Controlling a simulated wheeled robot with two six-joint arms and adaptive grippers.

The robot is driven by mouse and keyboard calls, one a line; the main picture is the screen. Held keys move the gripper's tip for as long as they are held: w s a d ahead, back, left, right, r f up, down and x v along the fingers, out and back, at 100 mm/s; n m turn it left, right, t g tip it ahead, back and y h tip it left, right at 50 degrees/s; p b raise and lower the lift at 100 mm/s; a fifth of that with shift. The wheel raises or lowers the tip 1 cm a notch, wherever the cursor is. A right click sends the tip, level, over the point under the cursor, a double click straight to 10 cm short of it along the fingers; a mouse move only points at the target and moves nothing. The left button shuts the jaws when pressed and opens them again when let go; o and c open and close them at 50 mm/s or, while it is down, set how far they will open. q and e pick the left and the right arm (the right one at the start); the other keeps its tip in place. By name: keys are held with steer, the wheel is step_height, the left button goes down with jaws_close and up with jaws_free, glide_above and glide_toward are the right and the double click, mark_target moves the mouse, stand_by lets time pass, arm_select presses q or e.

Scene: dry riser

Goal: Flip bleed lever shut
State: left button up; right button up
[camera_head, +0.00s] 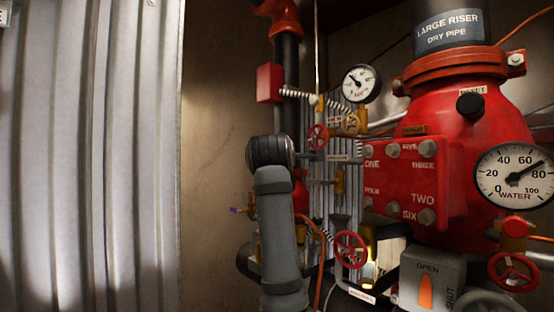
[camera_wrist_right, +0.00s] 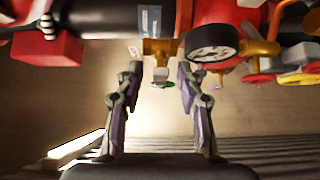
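My right gripper (camera_wrist_right: 160,70) is open in the right wrist view, with one finger on each side of a brass fitting (camera_wrist_right: 158,48) on a dark pipe. A small green lever-like piece (camera_wrist_right: 168,85) hangs at that fitting, between the fingers and apparently untouched. It may be the bleed lever, but no label that I can read confirms it. In the head view my grey forearm and wrist stand in front of the pipework and hide the right gripper. A small purple-tipped brass piece (camera_head: 240,210) shows just left of my arm. My left gripper is in neither view.
The red riser body (camera_head: 470,125) with its water gauge (camera_head: 515,175) fills the right. A smaller gauge (camera_head: 361,83) and red handwheels (camera_head: 351,249) crowd the middle. An OPEN/SHUT indicator box (camera_head: 428,280) is at lower right. Corrugated metal (camera_head: 90,150) covers the left; bare wall shows between.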

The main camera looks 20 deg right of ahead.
steer(key=v, duration=0.7)
steer(key=shift+s, duration=0.2)
